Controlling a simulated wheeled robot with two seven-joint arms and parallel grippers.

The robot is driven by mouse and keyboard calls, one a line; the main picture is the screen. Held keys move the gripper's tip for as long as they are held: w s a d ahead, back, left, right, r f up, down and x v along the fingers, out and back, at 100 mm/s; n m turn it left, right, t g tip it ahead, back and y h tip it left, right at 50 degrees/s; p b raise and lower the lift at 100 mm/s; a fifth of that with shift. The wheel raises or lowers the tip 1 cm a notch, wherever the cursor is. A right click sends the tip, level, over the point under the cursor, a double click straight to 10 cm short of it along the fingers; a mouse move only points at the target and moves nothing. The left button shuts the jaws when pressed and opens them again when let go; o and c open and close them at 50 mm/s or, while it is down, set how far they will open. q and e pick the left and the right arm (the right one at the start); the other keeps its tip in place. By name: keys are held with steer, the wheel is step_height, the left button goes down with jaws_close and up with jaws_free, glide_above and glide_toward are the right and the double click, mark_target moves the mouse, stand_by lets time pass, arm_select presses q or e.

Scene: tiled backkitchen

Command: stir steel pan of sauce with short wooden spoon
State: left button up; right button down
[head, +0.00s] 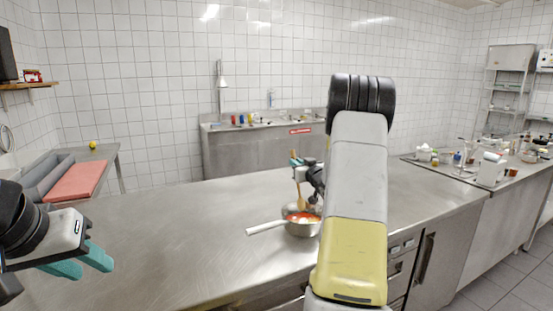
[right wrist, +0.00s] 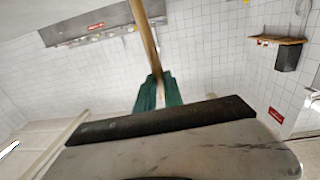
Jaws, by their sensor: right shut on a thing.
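The steel pan (head: 302,228) stands on the steel counter, its pale handle pointing left, with red sauce (head: 303,217) inside. The short wooden spoon (head: 299,196) stands nearly upright, its lower end in the pan at the sauce. My right gripper (head: 297,163) is shut on the spoon's upper part above the pan; my right arm hides part of it. In the right wrist view the spoon (right wrist: 147,40) runs up from between the green fingers (right wrist: 158,92). My left gripper (head: 88,262) is at the far left, away from the pan, its teal fingers seen from the side, so its opening is unclear.
The steel counter (head: 180,232) is clear to the left of the pan. A sink unit (head: 255,145) with small coloured items stands at the back wall. A side table at right (head: 460,172) holds several jars and containers. A red board (head: 78,180) lies at the left.

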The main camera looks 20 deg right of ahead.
steer(key=shift+s+f, duration=0.35)
steer(key=shift+f, duration=0.4)
steer(key=shift+s+f, duration=0.3)
steer(key=shift+f, duration=0.45)
steer(key=shift+s+f, duration=0.35)
steer(key=shift+f, duration=0.4)
